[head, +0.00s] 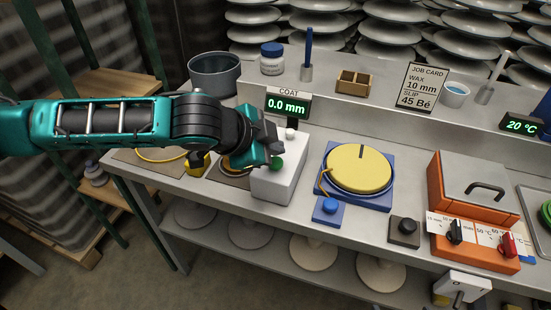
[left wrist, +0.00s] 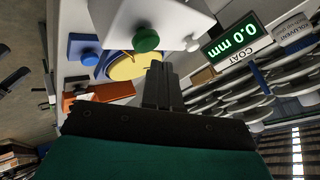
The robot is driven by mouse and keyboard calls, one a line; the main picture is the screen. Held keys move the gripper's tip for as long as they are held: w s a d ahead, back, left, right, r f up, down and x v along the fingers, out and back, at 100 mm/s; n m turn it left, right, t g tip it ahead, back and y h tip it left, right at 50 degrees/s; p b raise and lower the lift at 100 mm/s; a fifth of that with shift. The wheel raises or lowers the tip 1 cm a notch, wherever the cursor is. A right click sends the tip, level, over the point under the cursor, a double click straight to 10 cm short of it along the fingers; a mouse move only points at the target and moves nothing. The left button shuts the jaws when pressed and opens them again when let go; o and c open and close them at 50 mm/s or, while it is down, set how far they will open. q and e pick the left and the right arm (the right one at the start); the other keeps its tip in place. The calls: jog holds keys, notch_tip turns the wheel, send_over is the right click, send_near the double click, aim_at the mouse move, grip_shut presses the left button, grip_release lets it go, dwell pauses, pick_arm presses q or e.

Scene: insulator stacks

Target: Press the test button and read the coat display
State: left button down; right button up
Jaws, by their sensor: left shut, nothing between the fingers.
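The coat display (head: 288,105) stands on the bench's raised back ledge and reads 0.0 mm in green. It also shows upside down in the left wrist view (left wrist: 232,38). A white box (head: 285,180) in front of it carries a green button (head: 277,163), taken as the test button, and a small white knob (head: 291,134). My left gripper (head: 271,145) is shut and empty, close to the green button. In the left wrist view its fingers (left wrist: 158,72) lie just below the green button (left wrist: 146,40); contact cannot be told. My right gripper is not in view.
A blue turntable with a yellow disc (head: 358,168) and a blue button (head: 329,206) stand right of the box. An orange heater (head: 470,200) is farther right. A job card (head: 422,86) reads wax 10 mm, slip 45 Bé. A grey bucket (head: 214,73) stands behind my left arm.

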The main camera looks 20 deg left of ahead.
pick_arm(q)
jog(key=shift+f, duration=0.1)
jog(key=shift+f, duration=0.35)
jog(key=shift+f, duration=0.75)
dwell(1.1)
jog(key=shift+r+p, duration=1.15)
jog(key=shift+p, duration=0.05)
